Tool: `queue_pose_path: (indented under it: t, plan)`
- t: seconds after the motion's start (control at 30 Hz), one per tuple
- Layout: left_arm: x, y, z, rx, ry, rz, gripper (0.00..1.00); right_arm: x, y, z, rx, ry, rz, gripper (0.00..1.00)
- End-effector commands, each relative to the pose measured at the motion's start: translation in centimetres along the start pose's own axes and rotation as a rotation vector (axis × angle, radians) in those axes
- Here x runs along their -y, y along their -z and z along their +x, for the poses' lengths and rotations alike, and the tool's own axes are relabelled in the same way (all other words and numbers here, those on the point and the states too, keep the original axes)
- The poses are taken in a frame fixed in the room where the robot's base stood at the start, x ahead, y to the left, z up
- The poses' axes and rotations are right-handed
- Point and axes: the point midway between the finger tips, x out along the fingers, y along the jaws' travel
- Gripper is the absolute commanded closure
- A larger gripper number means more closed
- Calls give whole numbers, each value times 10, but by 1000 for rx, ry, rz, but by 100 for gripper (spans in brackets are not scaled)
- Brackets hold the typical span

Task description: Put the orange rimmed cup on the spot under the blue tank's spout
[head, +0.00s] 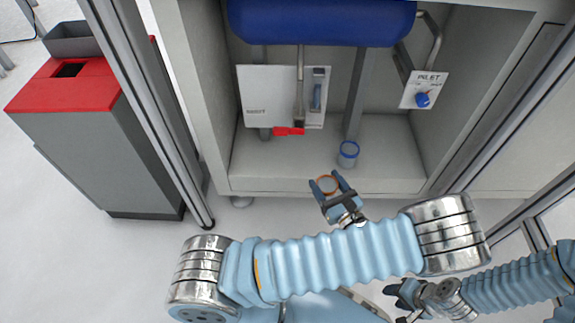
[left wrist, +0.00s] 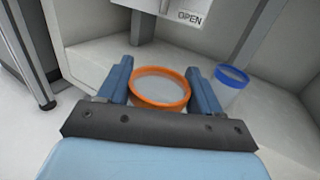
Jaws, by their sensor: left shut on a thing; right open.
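The orange rimmed cup (head: 327,185) is between the fingers of my left gripper (head: 328,184), in front of the cabinet's front edge. In the left wrist view the orange rim (left wrist: 160,87) shows between the two blue fingers (left wrist: 160,85), and the cup looks upright. The blue tank (head: 322,20) is at the top of the cabinet. Its spout pipe (head: 300,75) runs down past a white panel to a red part (head: 289,131) above the cabinet floor. The spot below it is not clearly visible. My right gripper (head: 408,294) is open and empty at the lower right.
A blue rimmed cup (head: 348,155) stands on the cabinet floor (head: 400,165), close to the held cup's right; it also shows in the left wrist view (left wrist: 230,85). An INLET panel (head: 424,90) is on the right. A red-topped bin (head: 90,130) stands left, beyond a metal post.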

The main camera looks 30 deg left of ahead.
Motion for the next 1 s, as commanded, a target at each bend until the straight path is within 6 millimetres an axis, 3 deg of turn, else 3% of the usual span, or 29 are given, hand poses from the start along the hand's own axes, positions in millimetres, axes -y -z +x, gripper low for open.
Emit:
queue_pose_path:
  t: [0.4,0.73,0.9,1.0]
  plan:
    - [-2,2,109,0,-6,-1,66,-3,0,10,1,2,-1,57]
    - [-2,1,142,1,-4,0,66,-4,0,13,0,2,0,57]
    - [-2,2,174,1,-5,0,66,-6,0,17,-1,1,0,57]
    - [-1,16,174,-1,-1,1,66,-8,0,23,-3,1,0,57]
